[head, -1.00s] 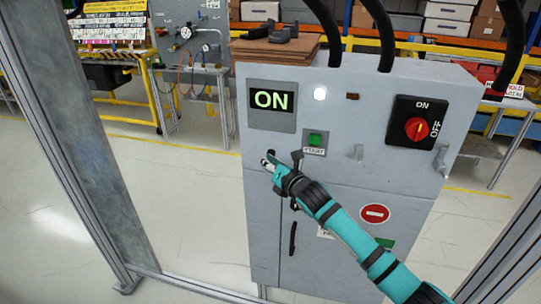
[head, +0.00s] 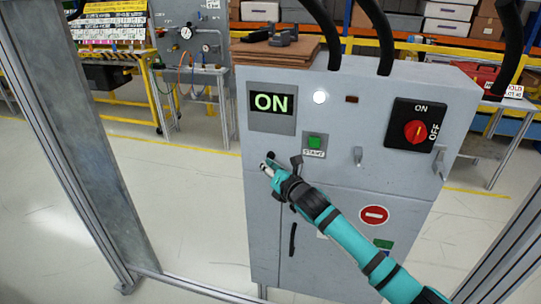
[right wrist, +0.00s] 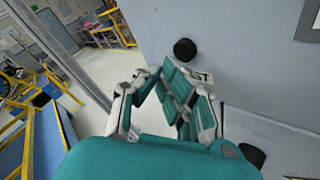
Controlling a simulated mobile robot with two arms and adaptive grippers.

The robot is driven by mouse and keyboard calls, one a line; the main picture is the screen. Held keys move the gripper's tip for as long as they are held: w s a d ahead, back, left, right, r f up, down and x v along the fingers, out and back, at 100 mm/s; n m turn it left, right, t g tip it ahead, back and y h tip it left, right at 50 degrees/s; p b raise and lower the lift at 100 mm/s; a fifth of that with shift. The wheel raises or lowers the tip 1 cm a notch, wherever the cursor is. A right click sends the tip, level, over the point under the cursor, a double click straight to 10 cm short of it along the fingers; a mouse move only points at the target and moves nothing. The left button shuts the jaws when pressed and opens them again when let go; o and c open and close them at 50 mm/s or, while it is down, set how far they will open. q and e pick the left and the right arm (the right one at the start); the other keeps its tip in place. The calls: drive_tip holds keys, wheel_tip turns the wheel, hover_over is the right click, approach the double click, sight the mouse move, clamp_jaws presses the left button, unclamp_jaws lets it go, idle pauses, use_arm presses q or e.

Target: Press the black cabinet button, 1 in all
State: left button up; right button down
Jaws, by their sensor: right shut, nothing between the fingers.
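The black cabinet button (head: 271,155) is a small dark round knob on the front of the grey cabinet (head: 350,165), below and left of the green START button. In the right wrist view the black button (right wrist: 185,49) stands out from the panel, above a partly hidden label. My right gripper (head: 266,167) is shut and empty. Its fingertips are just below and left of the black button in the head view. In the right wrist view the right gripper (right wrist: 157,72) has a visible gap to the button. My left gripper is not in view.
The cabinet also carries a lit ON display (head: 272,107), a lit white lamp (head: 320,97), a green START button (head: 314,142) and a red rotary switch (head: 415,130). Metal hooks and a handle stick out from its front. A metal frame post (head: 80,140) stands at left.

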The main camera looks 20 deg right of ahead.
drive_tip(key=shift+s+a, duration=0.1)
drive_tip(key=shift+a, duration=0.05)
drive_tip(key=s+a, duration=0.1)
drive_tip(key=s+p, duration=0.1)
drive_tip(key=s+a+p, duration=0.1)
drive_tip(key=s, duration=0.1)
drive_tip(key=shift+a, duration=0.3)
drive_tip(key=shift+f, duration=0.1)
idle(0.7)
